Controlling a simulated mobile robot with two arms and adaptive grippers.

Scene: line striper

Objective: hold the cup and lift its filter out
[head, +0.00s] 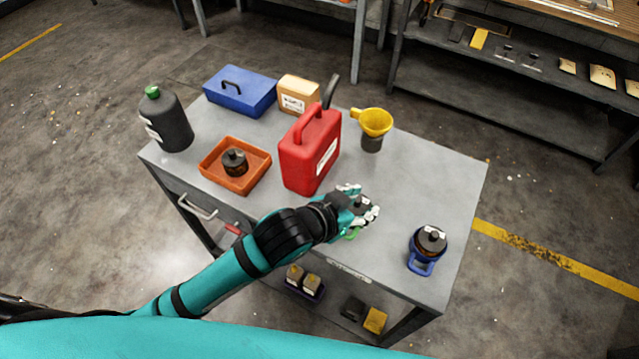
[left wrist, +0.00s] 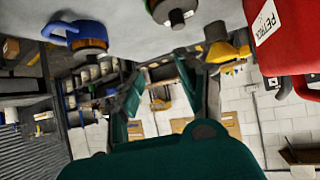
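The blue cup (head: 421,267) stands upright near the right front corner of the grey table, its handle toward the front. A dark round filter with a brownish side and a pale mark on top (head: 432,239) sits in its mouth. The cup also shows upside down at the upper left of the left wrist view (left wrist: 88,31). My left gripper (head: 362,206) is over the table's front middle, left of the cup and apart from it. Its fingers are spread, with nothing held between them. A small dark and green item (head: 352,233) is partly hidden by it. My right gripper is out of view.
A red can (head: 303,160) stands just behind my left gripper. A yellow funnel (head: 375,121) sits on a dark container behind. An orange tray (head: 214,172) with a dark part, a grey bottle (head: 168,125) and a blue box (head: 240,95) stand left. Table around the cup is clear.

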